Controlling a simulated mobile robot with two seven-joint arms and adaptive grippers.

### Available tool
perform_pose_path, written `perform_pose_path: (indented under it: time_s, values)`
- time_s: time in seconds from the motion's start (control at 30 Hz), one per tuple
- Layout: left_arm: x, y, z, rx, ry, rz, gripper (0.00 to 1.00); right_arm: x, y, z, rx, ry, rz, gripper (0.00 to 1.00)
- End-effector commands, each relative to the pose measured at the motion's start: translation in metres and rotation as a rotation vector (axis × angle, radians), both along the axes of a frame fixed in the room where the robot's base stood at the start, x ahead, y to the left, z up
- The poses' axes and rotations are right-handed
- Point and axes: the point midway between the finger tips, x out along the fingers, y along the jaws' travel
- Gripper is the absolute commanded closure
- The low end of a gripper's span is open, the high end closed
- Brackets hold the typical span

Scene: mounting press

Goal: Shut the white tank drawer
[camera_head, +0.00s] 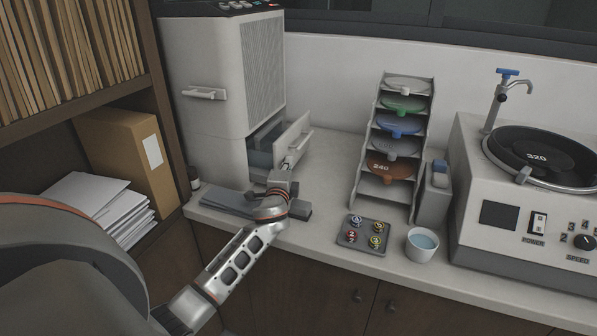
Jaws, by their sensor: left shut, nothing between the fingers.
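The white tank drawer (287,140) stands pulled out of the lower part of the tall white machine (212,90). Its front panel faces right and carries a bar handle, and a gap with a blue-grey inside shows between panel and housing. My left gripper (289,164) is shut with nothing in it, close to the lower outer side of the drawer front, just below the handle. I cannot tell whether its fingertips touch the drawer. My right gripper is not in view.
A grey flat pad (225,203) lies under my left wrist. A tiered rack of coloured discs (402,128) stands right of the drawer, with open counter between. A small button tray (363,235), a white cup (422,243) and a polishing machine (515,215) are farther right.

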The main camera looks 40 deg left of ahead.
Motion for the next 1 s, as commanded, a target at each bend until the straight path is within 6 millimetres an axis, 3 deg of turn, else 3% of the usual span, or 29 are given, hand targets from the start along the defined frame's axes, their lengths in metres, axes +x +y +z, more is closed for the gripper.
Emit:
perform_pose_path:
  time_s: [0.2, 0.4, 0.63, 1.0]
  values:
    - [-0.011, 0.051, 0.001, 0.004, 0.002, 0.004, 1.00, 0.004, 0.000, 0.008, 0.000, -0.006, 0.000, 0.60]
    - [-0.018, 0.080, 0.000, 0.002, 0.002, 0.003, 1.00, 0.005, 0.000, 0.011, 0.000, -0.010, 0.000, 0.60]
    - [-0.022, 0.096, 0.000, 0.000, 0.001, 0.001, 1.00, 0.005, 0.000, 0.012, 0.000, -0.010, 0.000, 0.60]
    - [-0.023, 0.101, 0.000, 0.003, 0.001, 0.006, 1.00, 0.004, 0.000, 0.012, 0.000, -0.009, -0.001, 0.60]
